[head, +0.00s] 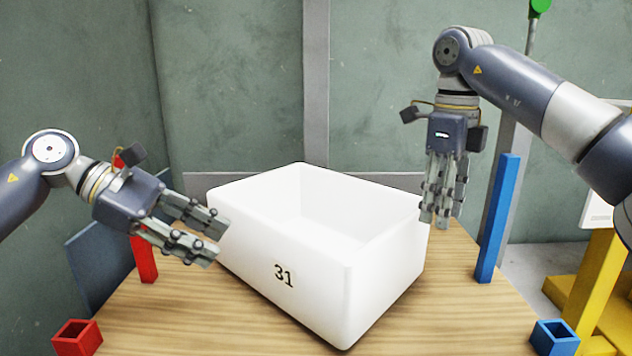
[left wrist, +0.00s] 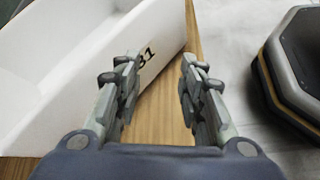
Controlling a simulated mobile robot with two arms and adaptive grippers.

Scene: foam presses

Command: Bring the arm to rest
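My left gripper (head: 208,239) is at the left of the white box, its fingers pointing right towards the box's near left side. Its fingers are apart with nothing between them, as the left wrist view (left wrist: 160,75) also shows. My right gripper (head: 441,220) hangs fingers down at the box's right corner. I cannot tell how far apart its fingers are, and I see nothing held in it. The white box (head: 312,277), marked 31, stands on the wooden table and looks empty, though part of its floor is hidden. It also shows in the left wrist view (left wrist: 70,95).
The wooden table (head: 215,320) has free room in front of the box. A red post (head: 143,260) and red square socket (head: 77,338) are at the left. A blue post (head: 497,220) and blue socket (head: 555,338) are at the right. A yellow frame (head: 597,285) stands beyond.

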